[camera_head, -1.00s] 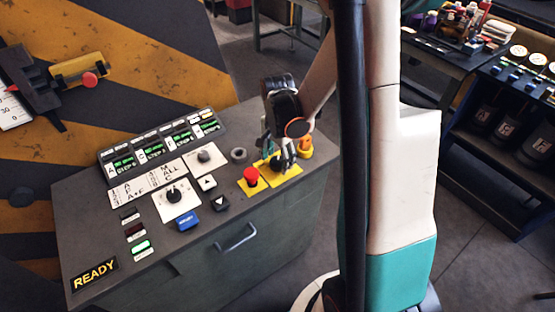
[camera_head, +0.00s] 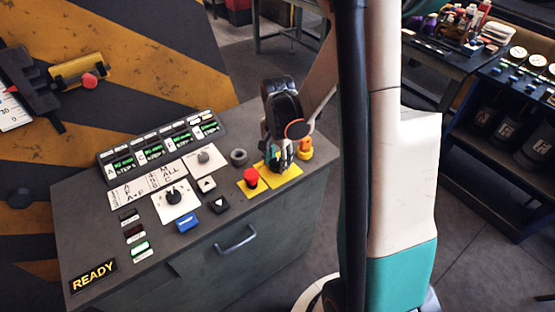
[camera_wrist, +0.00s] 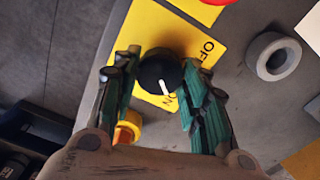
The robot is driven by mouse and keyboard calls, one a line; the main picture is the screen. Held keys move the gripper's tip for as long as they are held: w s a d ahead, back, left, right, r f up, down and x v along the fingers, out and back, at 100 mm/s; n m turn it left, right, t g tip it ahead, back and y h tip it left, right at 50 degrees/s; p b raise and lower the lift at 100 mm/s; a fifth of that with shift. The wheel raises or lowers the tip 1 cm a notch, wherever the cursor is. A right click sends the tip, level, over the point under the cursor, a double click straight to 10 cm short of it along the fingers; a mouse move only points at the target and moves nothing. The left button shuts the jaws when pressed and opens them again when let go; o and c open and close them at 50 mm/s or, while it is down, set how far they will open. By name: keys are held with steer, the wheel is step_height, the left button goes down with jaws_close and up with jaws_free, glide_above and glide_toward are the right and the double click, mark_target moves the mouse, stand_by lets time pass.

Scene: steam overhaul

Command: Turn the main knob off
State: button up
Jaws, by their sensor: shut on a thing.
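The main knob (camera_wrist: 158,74) is a round black knob with a white pointer line, on a yellow plate (camera_wrist: 160,30) lettered OFF and ON. In the wrist view its pointer line faces the ON lettering. My gripper (camera_wrist: 160,82) has its green-padded fingers on either side of the knob and is shut on it. In the head view my gripper (camera_head: 280,158) reaches down onto the yellow plate (camera_head: 287,174) near the right end of the console, and its fingers hide most of the knob.
A red mushroom button (camera_head: 251,177) stands just left of the gripper. An orange-yellow button (camera_head: 305,148) stands just right of it. A grey ring (camera_head: 239,157) and a black selector knob (camera_head: 173,196) are farther left on the console (camera_head: 110,206). A READY sign (camera_head: 93,275) sits front left.

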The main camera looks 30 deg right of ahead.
mark_target(278, 162)
steer(key=n+b, duration=0.1)
steer(key=n, duration=0.3)
steer(key=n+b, duration=0.1)
steer(key=n, duration=0.3)
steer(key=shift+n, duration=0.3)
steer(key=n, duration=0.4)
steer(key=shift+n+b, duration=0.3)
steer(key=shift+b, duration=0.05)
steer(key=shift+n, duration=1.9)
steer(key=o, duration=1.1)
steer(key=shift+c, duration=0.2)
step_height(278, 162, up, 12)
